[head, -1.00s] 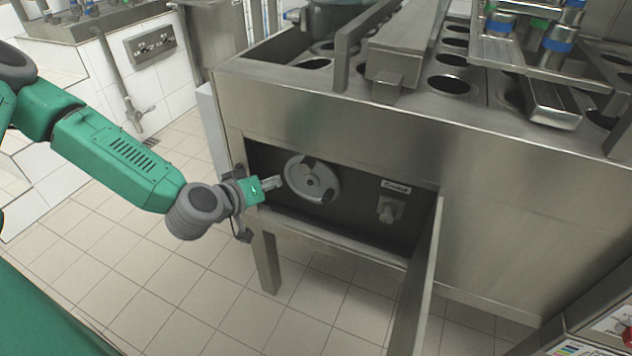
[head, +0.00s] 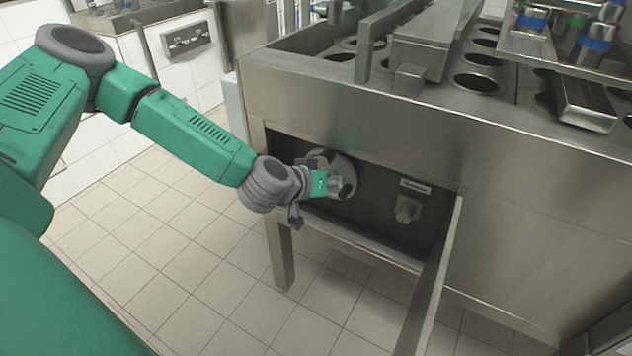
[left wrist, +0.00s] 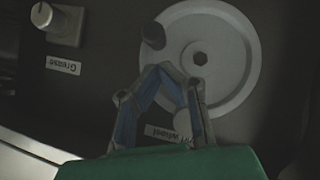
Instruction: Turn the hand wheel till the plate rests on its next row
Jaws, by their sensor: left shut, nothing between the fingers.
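The hand wheel (head: 343,165) is a grey disc in the open recess on the front of the steel machine. It fills the upper right of the left wrist view (left wrist: 235,75), with a hub bolt and a dark handle knob (left wrist: 152,35) near its rim. My left gripper (head: 335,184) is in front of the wheel and hides part of it. In the left wrist view its fingertips (left wrist: 162,68) meet, empty, just below the knob in the picture; I cannot tell whether they touch it. I cannot single out the plate. My right gripper is out of view.
A smaller grey knob (head: 408,208) with a label sits right of the wheel; its label reads Grease in the left wrist view. An opened panel door (head: 432,285) juts out at the recess's right. The machine top (head: 480,60) has round holes. Tiled floor lies clear at left.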

